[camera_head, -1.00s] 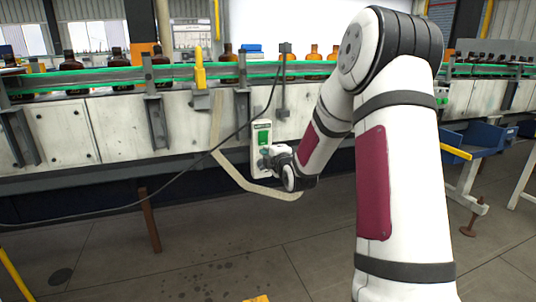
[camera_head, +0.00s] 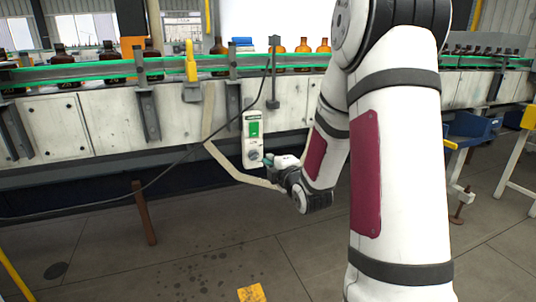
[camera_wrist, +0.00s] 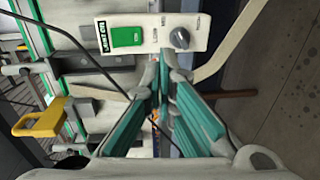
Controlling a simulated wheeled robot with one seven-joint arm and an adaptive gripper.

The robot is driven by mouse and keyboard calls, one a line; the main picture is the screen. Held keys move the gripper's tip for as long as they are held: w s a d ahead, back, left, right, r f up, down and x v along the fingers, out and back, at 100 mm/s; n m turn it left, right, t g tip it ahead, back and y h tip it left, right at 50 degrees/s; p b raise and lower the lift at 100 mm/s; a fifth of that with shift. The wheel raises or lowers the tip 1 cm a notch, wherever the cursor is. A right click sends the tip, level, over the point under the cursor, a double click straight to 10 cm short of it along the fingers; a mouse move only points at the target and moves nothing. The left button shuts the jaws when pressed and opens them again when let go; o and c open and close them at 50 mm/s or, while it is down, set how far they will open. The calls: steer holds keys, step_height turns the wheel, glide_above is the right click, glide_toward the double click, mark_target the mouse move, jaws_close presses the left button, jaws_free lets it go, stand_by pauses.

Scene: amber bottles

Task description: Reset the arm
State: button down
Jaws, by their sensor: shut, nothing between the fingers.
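My gripper (camera_head: 268,160) is at the front of the conveyor, at the lower right of a white control box (camera_head: 247,148). In the wrist view its teal-padded fingers (camera_wrist: 163,72) are shut and hold nothing. The same view shows the box with a green switch (camera_wrist: 127,37) and a round grey knob (camera_wrist: 180,38) just beyond the fingertips. A small gap seems to separate fingertips and knob.
The conveyor (camera_head: 80,74) carries amber bottles (camera_head: 108,55) along its top. A dark cable (camera_head: 190,163) hangs in front of it, and a beige conduit (camera_head: 232,170) bends below the box. A blue bin (camera_head: 470,127) stands at right.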

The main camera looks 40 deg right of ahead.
steer(key=shift+s, duration=0.15)
steer(key=shift+a, duration=0.1)
stand_by(0.4)
steer(key=s+a+r+m+g+y, duration=0.2)
steer(key=s+a+m+g, duration=0.5)
steer(key=s+a, duration=0.5)
steer(key=s+a+r+m+g+y, duration=0.1)
steer(key=s+a+m+g, duration=0.3)
steer(key=s, duration=0.6)
steer(key=s+a+m+g+y, duration=0.15)
steer(key=s+a, duration=0.35)
steer(key=s, duration=0.5)
steer(key=s+a+r+m+g, duration=0.1)
steer(key=s+a+m+g, duration=0.3)
steer(key=s, duration=0.6)
step_height(320, 180, up, 32)
steer(key=w+n+t+p, duration=0.1)
steer(key=t+p, duration=0.3)
steer(key=p, duration=2.6)
steer(key=shift+n+t, duration=0.35)
